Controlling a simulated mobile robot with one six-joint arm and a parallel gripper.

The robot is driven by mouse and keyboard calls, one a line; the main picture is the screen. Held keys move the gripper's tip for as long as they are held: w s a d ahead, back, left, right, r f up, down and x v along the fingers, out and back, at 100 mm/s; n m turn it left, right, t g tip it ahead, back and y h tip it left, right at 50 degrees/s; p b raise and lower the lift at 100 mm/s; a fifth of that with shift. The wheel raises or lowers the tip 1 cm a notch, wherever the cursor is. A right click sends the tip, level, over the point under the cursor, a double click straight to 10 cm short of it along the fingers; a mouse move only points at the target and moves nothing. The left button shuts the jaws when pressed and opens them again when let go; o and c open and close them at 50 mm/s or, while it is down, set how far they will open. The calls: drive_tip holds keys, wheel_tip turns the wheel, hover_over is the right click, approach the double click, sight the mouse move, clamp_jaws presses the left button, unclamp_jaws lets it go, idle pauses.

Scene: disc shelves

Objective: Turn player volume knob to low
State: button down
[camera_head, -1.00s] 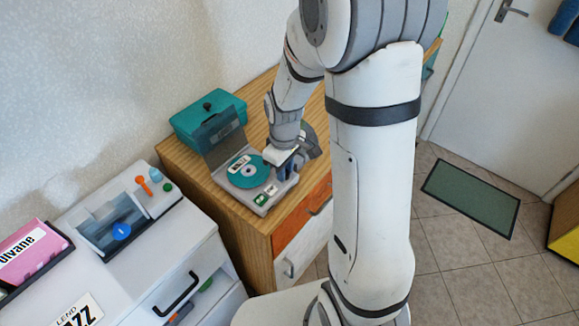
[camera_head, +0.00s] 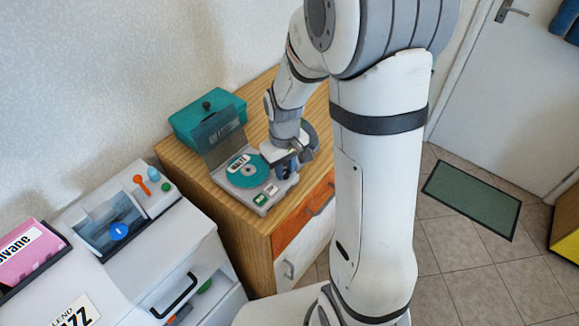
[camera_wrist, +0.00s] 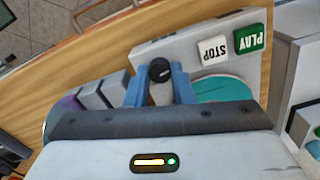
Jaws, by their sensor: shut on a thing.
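The player (camera_head: 222,183) is a grey box with its dark lid (camera_head: 219,133) raised, on a wooden cabinet. A teal disc (camera_head: 240,177) with a white label lies in it. In the wrist view, its black round volume knob (camera_wrist: 160,69) sits beside the white STOP button (camera_wrist: 212,50) and the green PLAY button (camera_wrist: 250,39). My gripper (camera_wrist: 161,77) has its blue fingers shut on the knob, one on each side. In the head view my gripper (camera_head: 284,165) is at the player's right side and hides the knob.
A teal box (camera_head: 195,118) with a black knob stands behind the player. The cabinet has an orange drawer (camera_head: 300,230). A green mat (camera_head: 472,200) lies on the floor.

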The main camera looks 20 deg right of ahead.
sight(285, 171)
drive_tip(key=c, duration=1.3)
unclamp_jaws()
drive_tip(key=shift+o, duration=0.2)
drive_tip(key=shift+r, duration=0.1)
wheel_tip(285, 171, up, 7)
drive_tip(key=shift+w, duration=0.1)
drive_tip(key=shift+r, duration=0.3)
